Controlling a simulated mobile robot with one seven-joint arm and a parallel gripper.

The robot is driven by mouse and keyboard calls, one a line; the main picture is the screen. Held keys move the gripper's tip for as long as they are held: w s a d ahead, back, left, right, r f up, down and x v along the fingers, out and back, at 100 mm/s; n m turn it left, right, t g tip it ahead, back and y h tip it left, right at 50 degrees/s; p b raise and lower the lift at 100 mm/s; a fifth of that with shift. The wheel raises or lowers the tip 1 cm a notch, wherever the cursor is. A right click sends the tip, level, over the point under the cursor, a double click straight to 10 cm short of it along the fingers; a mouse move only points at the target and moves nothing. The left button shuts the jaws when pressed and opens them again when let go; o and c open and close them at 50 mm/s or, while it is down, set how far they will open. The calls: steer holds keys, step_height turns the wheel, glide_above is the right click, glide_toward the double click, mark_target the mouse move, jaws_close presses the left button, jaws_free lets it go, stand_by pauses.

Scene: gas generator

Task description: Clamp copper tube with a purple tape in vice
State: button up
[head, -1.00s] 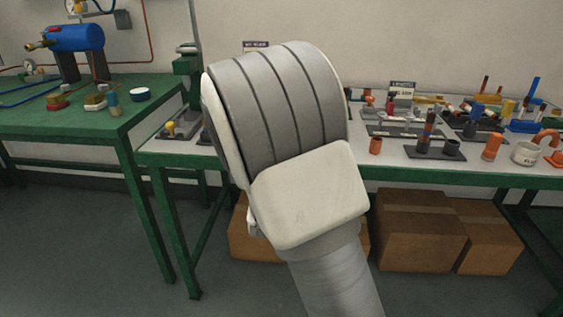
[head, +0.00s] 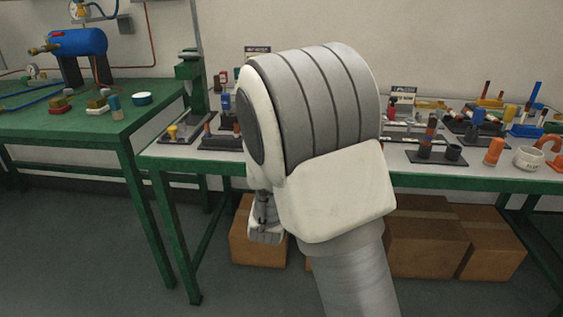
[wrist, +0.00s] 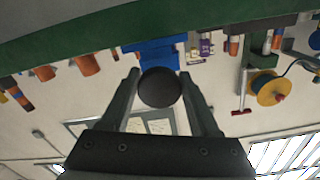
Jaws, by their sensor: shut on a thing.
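In the wrist view, which looks upside down, my gripper (wrist: 160,76) is shut on a dark round thing (wrist: 160,90) seen end-on. I cannot tell whether it is the copper tube, and no purple tape shows on it. A small purple item (wrist: 206,48) stands beyond it on the table. In the head view my arm hides most of the workbench middle, and the held thing is not visible there. A green upright machine (head: 189,72) stands at the back left; I cannot tell whether it is the vice. Orange tubes (head: 494,151) stand at the right.
The green table (head: 60,122) at left holds a blue tank (head: 76,42). The white-topped workbench (head: 480,172) carries racks and loose parts. A blue block (wrist: 152,52) stands behind the held thing. Cardboard boxes (head: 425,245) lie underneath. Floor in front is clear.

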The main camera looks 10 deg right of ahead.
stand_by(0.3)
steer(key=o, duration=1.3)
steer(key=shift+s, duration=0.1)
